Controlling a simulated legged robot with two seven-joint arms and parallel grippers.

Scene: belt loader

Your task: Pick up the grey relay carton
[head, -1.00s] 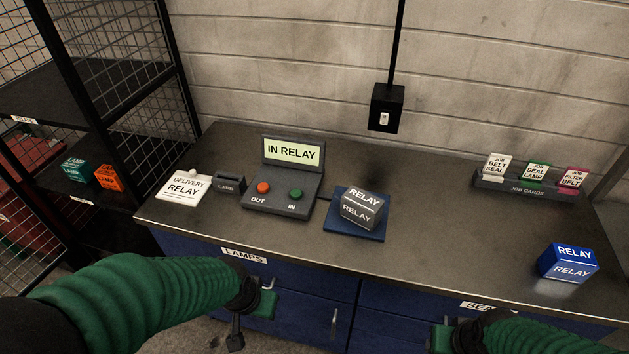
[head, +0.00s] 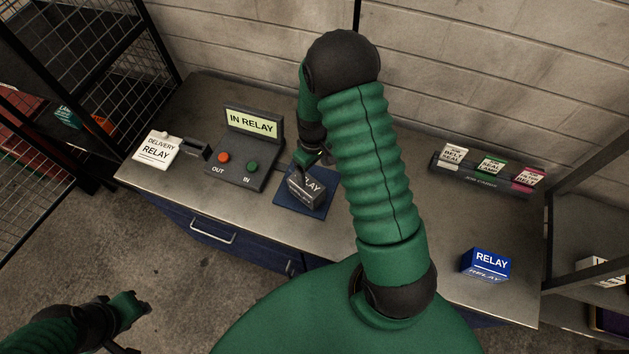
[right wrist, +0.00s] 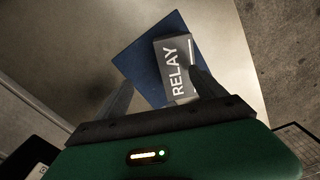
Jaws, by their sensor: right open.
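The grey relay carton (head: 305,194) sits on a blue pad (head: 282,199) on the bench, its top partly hidden by my right gripper (head: 312,163). In the right wrist view the carton (right wrist: 174,72) shows white RELAY lettering and lies on the blue pad (right wrist: 138,56). My right gripper (right wrist: 160,82) is open just above the carton. Contact cannot be told. My left gripper (head: 132,305) is low at the left, away from the bench; its jaws are unclear.
An IN RELAY console (head: 236,165) with red and green buttons stands left of the pad. A blue RELAY carton (head: 487,264) is at the right, and a job-card rack (head: 480,178) at the back right.

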